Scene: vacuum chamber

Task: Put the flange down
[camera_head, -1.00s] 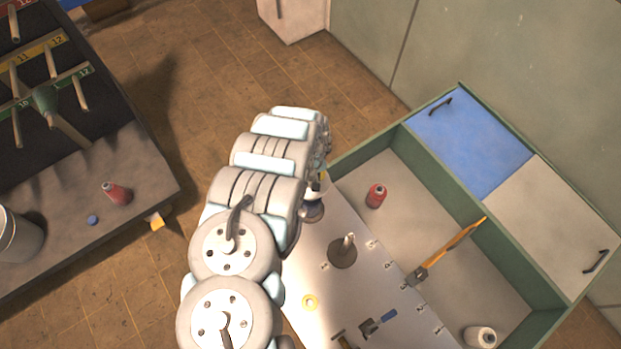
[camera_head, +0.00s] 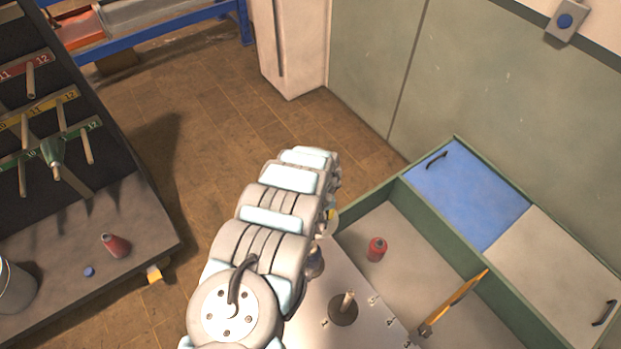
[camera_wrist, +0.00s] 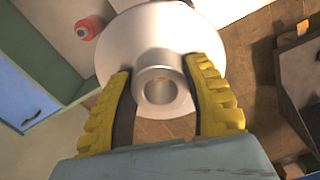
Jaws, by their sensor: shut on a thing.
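The flange (camera_wrist: 150,45) is a pale metal disc with a short hollow tube at its centre. In the wrist view my gripper (camera_wrist: 160,68) has its yellow ribbed fingers shut on the tube from both sides, and the disc lies beyond the fingertips. The flange is off the floor, which shows behind and below it. In the head view my arm hides most of the gripper; a small yellow and pale part (camera_head: 331,217) shows past its right side, above the edge of the pale work surface (camera_head: 385,325).
On the pale surface stand an upright peg on a dark round base (camera_head: 343,312) and a dark object (camera_head: 315,264), partly hidden. A red spool (camera_head: 377,249) and an orange-handled tool (camera_head: 455,302) are in the green-walled tray (camera_head: 505,290). A dark bench (camera_head: 150,235) stands left.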

